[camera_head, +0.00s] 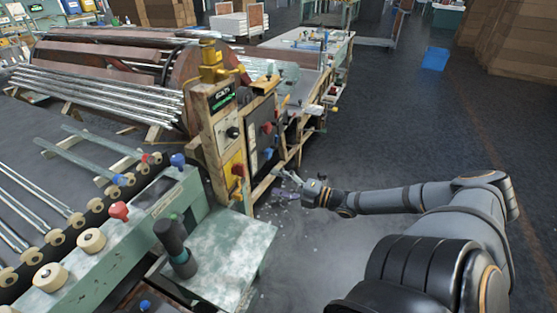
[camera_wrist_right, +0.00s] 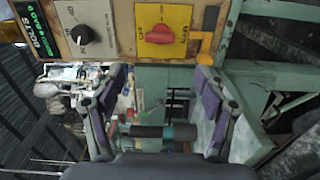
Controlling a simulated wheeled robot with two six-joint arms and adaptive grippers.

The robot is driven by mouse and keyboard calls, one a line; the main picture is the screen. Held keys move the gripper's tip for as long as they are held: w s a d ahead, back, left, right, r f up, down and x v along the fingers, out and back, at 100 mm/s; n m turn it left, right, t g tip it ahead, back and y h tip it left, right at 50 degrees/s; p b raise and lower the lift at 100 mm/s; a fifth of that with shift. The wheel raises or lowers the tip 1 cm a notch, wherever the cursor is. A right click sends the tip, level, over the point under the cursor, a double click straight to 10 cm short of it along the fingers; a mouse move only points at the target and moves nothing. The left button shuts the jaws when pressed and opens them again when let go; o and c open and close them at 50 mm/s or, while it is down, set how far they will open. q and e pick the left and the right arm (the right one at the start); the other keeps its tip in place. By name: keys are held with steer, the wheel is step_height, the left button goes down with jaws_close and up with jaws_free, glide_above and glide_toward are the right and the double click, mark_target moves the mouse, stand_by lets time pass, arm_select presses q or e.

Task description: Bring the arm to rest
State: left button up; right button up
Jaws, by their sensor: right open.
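My right arm (camera_head: 400,198) reaches in from the right edge of the head view, stretched out over the floor. Its gripper (camera_head: 286,178) is open, just right of the wooden-framed control panel (camera_head: 213,135). The wrist view shows the two fingers (camera_wrist_right: 160,97) spread apart with nothing held between them. In that view the panel's black knob (camera_wrist_right: 83,35) and red switch (camera_wrist_right: 160,34) on a yellow plate lie beyond the fingertips. My left gripper is not in view.
A green bench (camera_head: 235,250) with a dark and teal cylindrical object (camera_head: 176,246) stands left of the gripper. Open floor (camera_head: 400,110) spreads to the right, with a blue box (camera_head: 434,59) farther back.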

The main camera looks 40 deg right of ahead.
stand_by(0.4)
steer(key=s+d+f+m+g+h+p, duration=0.1)
steer(key=s+d+f+m+h+p, duration=0.1)
steer(key=d+f+m+h, duration=0.25)
steer(key=s+d+f+m+g+h+p, duration=0.1)
steer(key=s+d+f+m+h, duration=0.15)
steer(key=d+f, duration=0.4)
steer(key=s+d+f+m+g+h+p, duration=0.25)
steer(key=s+f+m, duration=0.35)
steer(key=s+f, duration=0.4)
steer(key=s+a+f+m+g+p, duration=0.1)
steer(key=s+a+f+m+g, duration=0.2)
steer(key=s+a+f, duration=0.4)
steer(key=s+a+f+m+g+p, duration=0.1)
steer(key=s+a+f+m+g, duration=0.3)
steer(key=f, duration=0.5)
steer(key=s+a+f+m+g+y+p, duration=0.1)
steer(key=s+a+f+g, duration=0.1)
steer(key=s+a, duration=0.4)
steer(key=s+a+f+m+g+p, duration=0.1)
steer(key=s+a+f, duration=0.3)
steer(key=a, duration=0.6)
steer(key=shift+s+f+g+y, duration=0.35)
steer(key=shift+s+g, duration=0.1)
steer(key=shift+s, duration=0.6)
